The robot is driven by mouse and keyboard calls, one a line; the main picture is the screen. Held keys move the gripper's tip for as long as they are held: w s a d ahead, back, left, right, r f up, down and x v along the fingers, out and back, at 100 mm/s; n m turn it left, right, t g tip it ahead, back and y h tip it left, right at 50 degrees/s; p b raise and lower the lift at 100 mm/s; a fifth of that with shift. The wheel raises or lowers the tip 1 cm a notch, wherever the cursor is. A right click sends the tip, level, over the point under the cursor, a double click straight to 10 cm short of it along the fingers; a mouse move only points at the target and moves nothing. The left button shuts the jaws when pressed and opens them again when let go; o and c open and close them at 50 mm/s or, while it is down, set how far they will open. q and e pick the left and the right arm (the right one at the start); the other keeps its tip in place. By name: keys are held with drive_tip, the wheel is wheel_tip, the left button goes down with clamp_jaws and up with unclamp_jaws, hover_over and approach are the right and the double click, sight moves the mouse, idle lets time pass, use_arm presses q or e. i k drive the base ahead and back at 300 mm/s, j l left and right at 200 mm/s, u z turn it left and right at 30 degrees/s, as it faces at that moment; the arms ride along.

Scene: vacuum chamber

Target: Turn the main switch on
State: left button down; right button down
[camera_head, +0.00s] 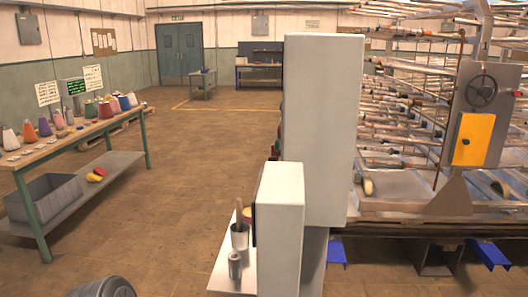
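No switch can be made out for certain. A tall pale grey cabinet (325,130) stands in the middle, with a shorter pale box (280,230) in front of it. Their broad blank sides face me. A small red and yellow part (247,216) peeks out at the left edge of the shorter box; I cannot tell whether it is a switch. The faces turned left are seen edge-on and mostly hidden. Neither of my grippers is in view.
A shelf (222,274) beside the shorter box holds a metal cup (239,238) and a small cylinder (235,266). A workbench (85,133) with cones stands left. A large rack machine (410,190) fills the right. The floor (185,190) between is open.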

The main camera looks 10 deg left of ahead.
sight(273, 153)
drive_tip(key=i+j+z, duration=0.1)
drive_tip(key=j+z, duration=0.15)
drive_tip(key=j, duration=0.6)
drive_tip(key=j+z, duration=0.25)
drive_tip(key=j, duration=0.6)
drive_tip(key=i+j+z, duration=0.1)
drive_tip(key=z, duration=0.3)
drive_tip(key=j+z, duration=0.2)
drive_tip(key=z, duration=0.15)
drive_tip(key=j+z, duration=0.2)
drive_tip(key=z, duration=0.2)
drive_tip(key=j+z, duration=0.2)
drive_tip(key=z, duration=0.2)
drive_tip(key=j+z, duration=0.1)
drive_tip(key=j, duration=0.35)
drive_tip(key=k+j+z, duration=0.1)
drive_tip(key=j, duration=0.3)
drive_tip(key=k+j+z, duration=0.1)
drive_tip(key=j, duration=0.3)
drive_tip(key=k+j+z, duration=0.1)
drive_tip(key=j, duration=0.3)
